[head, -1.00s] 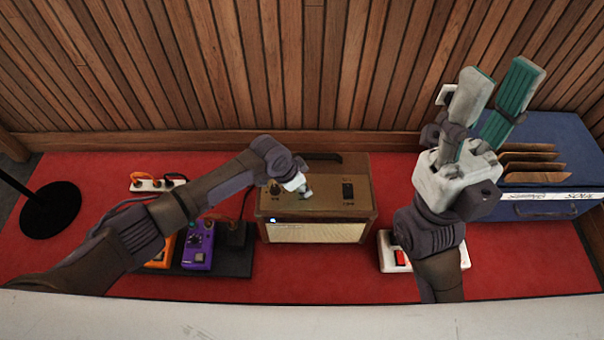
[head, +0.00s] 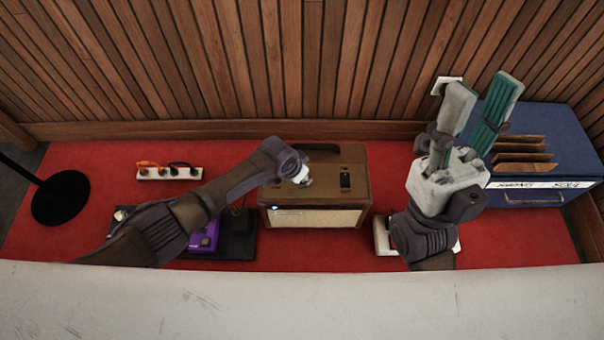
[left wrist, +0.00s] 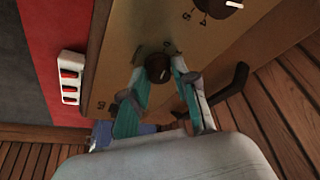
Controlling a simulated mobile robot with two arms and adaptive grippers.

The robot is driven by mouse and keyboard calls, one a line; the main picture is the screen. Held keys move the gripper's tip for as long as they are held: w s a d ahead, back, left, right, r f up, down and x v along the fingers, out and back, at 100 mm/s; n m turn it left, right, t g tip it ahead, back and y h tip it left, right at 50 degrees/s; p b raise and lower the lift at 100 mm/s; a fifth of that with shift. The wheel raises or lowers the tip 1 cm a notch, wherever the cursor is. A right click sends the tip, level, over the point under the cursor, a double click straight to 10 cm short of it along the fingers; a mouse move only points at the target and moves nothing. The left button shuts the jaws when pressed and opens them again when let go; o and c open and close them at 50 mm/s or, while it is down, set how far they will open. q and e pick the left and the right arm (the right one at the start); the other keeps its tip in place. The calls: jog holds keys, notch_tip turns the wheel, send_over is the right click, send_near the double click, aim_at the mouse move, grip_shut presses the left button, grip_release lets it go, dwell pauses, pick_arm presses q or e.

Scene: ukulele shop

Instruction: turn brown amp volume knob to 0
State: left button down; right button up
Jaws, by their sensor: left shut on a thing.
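The brown amp (head: 330,190) stands on the red floor with its cream grille facing me. My left gripper (head: 305,181) reaches down to its top. In the left wrist view the left gripper (left wrist: 160,72) is shut on a dark round knob (left wrist: 158,68), one finger on each side. Printed numbers surround the knob, but its pointer and setting are unclear, and so is its name label. A second dark knob (left wrist: 234,4) shows at the top edge of that view. My right gripper (head: 484,92) is raised, open and empty, its two fingers pointing up and apart.
A dark handle (left wrist: 235,82) rises from the amp. A white switch box (head: 382,237) is right of the amp, partly behind my right arm. A purple pedal (head: 207,238), a power strip (head: 168,173) and a round black stand base (head: 60,197) are left. A blue crate (head: 545,140) stands right.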

pick_arm(q)
jog(key=c, duration=0.9)
grip_release()
jog(key=shift+r, duration=0.1)
jog(key=v, duration=1.1)
jog(key=shift+s+a+r, duration=0.15)
jog(key=shift+a+r, duration=0.05)
jog(key=shift+r, duration=0.1)
